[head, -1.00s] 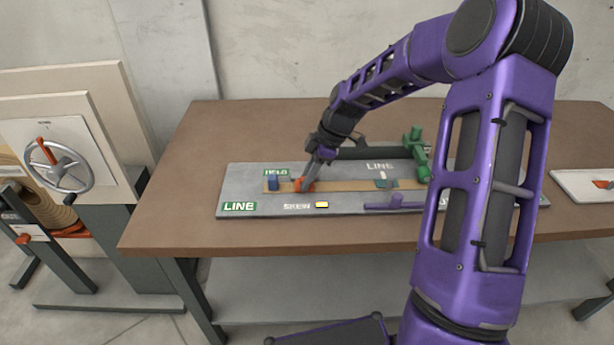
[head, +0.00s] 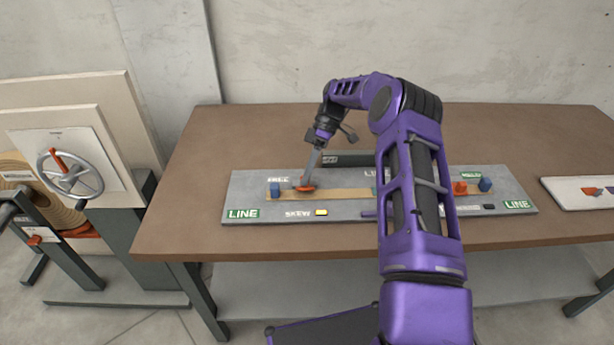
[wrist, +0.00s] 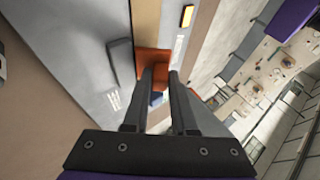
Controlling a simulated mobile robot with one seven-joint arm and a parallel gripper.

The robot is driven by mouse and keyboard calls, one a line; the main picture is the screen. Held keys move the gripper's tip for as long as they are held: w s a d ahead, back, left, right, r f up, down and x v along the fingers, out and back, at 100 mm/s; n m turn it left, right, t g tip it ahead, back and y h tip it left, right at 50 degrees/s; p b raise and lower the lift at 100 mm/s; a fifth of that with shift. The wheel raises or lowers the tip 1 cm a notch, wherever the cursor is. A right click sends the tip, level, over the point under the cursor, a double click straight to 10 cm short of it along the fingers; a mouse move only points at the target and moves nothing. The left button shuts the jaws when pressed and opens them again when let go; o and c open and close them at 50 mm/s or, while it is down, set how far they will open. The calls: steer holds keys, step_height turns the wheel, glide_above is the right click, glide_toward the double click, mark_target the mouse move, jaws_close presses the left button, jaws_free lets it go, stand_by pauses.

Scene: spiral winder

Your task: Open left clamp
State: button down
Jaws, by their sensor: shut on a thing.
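The left clamp (head: 305,189) is an orange piece on the tan strip (head: 343,194), near the strip's left end beside a blue block (head: 275,190). It lies low and flat, and the label above (head: 278,179) reads FREE. My gripper (head: 309,182) reaches down to the clamp from above and is shut on its orange part. In the wrist view the orange part (wrist: 153,60) shows at the fingertips (wrist: 158,72), with some blue between the fingers. The fingers partly hide the clamp.
A right orange clamp (head: 460,188) stands by another blue block (head: 485,184), under a HELD label (head: 471,175). A yellow-lit SKEW lamp (head: 321,212) sits at the grey plate's (head: 250,195) front. My arm hides the plate's middle. The brown table (head: 200,180) is clear at left.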

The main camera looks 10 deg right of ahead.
steer(key=shift+w+g, duration=0.2)
steer(key=shift+g, duration=0.3)
steer(key=shift+d+b, duration=0.1)
steer(key=shift+b, duration=0.2)
steer(key=c, duration=0.7)
jaws_free()
step_height(320, 180, up, 10)
steer(key=shift+r, duration=0.1)
